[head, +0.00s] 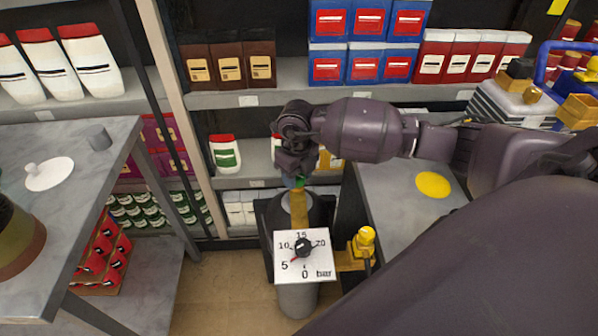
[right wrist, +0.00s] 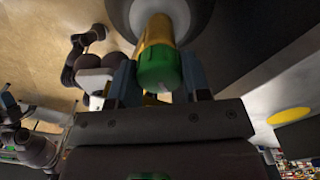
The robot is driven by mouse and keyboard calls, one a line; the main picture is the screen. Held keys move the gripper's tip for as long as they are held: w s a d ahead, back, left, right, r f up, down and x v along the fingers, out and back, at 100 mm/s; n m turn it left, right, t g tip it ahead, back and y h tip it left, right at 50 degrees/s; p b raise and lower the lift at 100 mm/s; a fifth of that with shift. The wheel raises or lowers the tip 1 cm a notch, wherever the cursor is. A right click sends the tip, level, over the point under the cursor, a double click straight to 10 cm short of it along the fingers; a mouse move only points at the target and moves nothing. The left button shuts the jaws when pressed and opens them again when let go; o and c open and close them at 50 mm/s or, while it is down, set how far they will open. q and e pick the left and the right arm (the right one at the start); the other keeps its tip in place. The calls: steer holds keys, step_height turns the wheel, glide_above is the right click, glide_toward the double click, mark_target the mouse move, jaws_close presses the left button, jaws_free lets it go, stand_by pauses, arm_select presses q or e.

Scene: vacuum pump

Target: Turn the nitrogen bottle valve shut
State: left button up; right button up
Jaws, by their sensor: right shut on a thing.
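The nitrogen bottle (head: 297,302) is a grey cylinder standing upright on the floor in the middle of the head view, behind a pressure gauge. Its yellow neck (head: 299,207) carries a green valve knob (head: 299,182) on top. My right gripper (head: 298,172) comes down over the knob from above. In the right wrist view the green knob (right wrist: 159,68) sits between the two blue-grey fingers of my right gripper (right wrist: 160,80), which is shut on it. The fingers partly hide the knob in the head view. My left gripper is not seen in the head view.
A white bar gauge (head: 318,262) is in front of the bottle, with a yellow fitting (head: 362,243) beside it. A grey bench (head: 420,215) with a yellow disc stands at right, another table (head: 95,200) at left. Stocked shelves (head: 235,101) close off the back.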

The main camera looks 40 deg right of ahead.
steer(key=m+p, duration=0.1)
steer(key=m, duration=0.1)
steer(key=m+p, duration=0.1)
steer(key=m, duration=0.1)
steer(key=shift+r+m, duration=0.2)
steer(key=shift+m, duration=0.2)
steer(key=shift+m+p, duration=0.8)
steer(key=shift+m, duration=0.4)
steer(key=shift+f+m+p, duration=0.1)
steer(key=shift+m+p, duration=0.55)
steer(key=shift+m, duration=0.75)
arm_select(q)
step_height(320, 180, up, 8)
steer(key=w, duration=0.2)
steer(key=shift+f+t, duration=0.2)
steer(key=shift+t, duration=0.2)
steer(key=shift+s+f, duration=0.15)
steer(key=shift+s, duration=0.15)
arm_select(e)
steer(key=o, duration=0.9)
steer(key=shift+f, duration=0.1)
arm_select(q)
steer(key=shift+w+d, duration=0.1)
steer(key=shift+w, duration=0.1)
